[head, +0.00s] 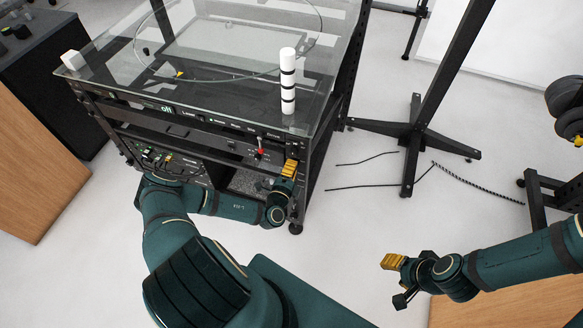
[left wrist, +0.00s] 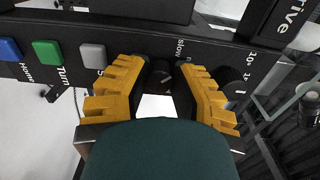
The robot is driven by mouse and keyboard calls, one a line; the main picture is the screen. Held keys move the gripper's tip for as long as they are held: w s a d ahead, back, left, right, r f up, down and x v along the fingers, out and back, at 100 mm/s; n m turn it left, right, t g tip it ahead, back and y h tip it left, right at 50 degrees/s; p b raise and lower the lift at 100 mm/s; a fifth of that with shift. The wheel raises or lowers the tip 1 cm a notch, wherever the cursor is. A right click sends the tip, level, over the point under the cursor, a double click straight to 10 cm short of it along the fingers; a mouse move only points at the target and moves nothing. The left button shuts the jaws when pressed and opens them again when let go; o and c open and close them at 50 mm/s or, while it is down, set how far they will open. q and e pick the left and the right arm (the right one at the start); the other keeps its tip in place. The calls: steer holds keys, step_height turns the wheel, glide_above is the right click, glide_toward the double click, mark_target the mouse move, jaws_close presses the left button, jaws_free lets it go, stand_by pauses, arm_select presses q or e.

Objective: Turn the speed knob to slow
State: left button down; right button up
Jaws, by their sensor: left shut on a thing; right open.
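The speed knob (left wrist: 161,80) is small and dark, on the black front panel (left wrist: 120,32) just by the printed word "slow" in the left wrist view. My left gripper (left wrist: 163,68) has its yellow fingers on either side of the knob and is shut on it. The knob's pointer is too dark to read. In the head view my left gripper (head: 289,169) is at the right end of the rack's front, and the knob is hidden there. My right gripper (head: 393,262) is open and empty, away from the rack over the floor.
Blue (left wrist: 10,49), green (left wrist: 47,53) and grey (left wrist: 93,56) buttons lie left of the knob. Another dark knob (left wrist: 232,80) is close on the right. A red-tipped lever (head: 261,151) is beside my left gripper. A banded white cylinder (head: 288,72) stands on the glass top (head: 215,75).

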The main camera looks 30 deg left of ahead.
stand_by(0.4)
arm_select(q)
steer(key=c, duration=0.7)
jaws_free()
steer(key=shift+w, duration=0.1)
steer(key=shift+c, duration=0.2)
steer(key=v, duration=1.2)
